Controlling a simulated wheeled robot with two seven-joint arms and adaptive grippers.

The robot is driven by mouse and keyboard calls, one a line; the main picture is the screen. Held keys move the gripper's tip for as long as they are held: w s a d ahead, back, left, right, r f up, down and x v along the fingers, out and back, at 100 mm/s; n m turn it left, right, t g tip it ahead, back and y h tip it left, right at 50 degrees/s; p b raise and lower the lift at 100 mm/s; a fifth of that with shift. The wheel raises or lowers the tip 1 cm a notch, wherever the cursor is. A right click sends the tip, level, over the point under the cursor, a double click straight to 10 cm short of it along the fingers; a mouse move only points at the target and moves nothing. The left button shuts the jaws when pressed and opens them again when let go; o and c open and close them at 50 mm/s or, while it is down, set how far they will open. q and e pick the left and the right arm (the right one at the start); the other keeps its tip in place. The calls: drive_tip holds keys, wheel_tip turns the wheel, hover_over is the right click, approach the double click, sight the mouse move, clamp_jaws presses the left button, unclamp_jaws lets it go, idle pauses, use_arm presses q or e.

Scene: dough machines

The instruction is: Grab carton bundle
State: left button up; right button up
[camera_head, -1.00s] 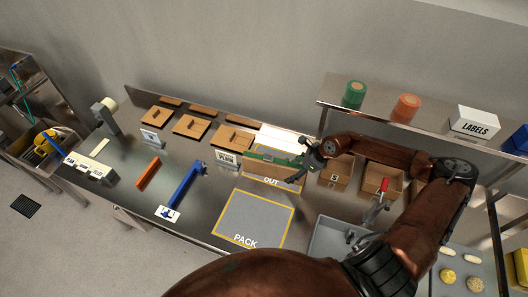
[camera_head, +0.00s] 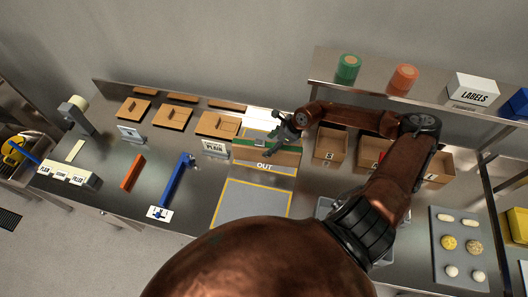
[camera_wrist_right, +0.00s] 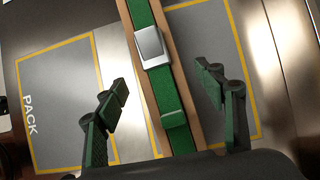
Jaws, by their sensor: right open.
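The carton bundle (camera_head: 268,157) is a long, narrow brown stack with a green strap, lying at the OUT area behind the PACK mat in the head view. In the right wrist view the bundle (camera_wrist_right: 150,15) runs down the middle, with the green strap and a silver buckle on top. My right gripper (camera_head: 285,133) is at the bundle's back edge in the head view. In the wrist view the right gripper (camera_wrist_right: 166,92) is open, one finger on each side of the strap, with gaps; its height over the bundle is unclear. My left gripper is not in view.
The yellow-edged PACK mat (camera_head: 252,203) is bare where it shows. A blue tool (camera_head: 176,183) and an orange bar (camera_head: 132,172) lie left. My right arm hides part of the counter.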

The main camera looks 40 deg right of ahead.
sight(269, 145)
drive_tip(key=x, duration=0.3)
drive_tip(key=shift+d+f+b, duration=0.1)
drive_tip(key=shift+d+b, duration=0.15)
drive_tip(key=shift+b, duration=0.15)
drive_tip(key=shift+s, duration=0.15)
drive_tip(key=shift+c, duration=1)
drive_tip(key=shift+a, duration=0.1)
drive_tip(key=c, duration=1.4)
drive_tip(key=shift+w+r, duration=0.2)
drive_tip(key=shift+c, duration=0.6)
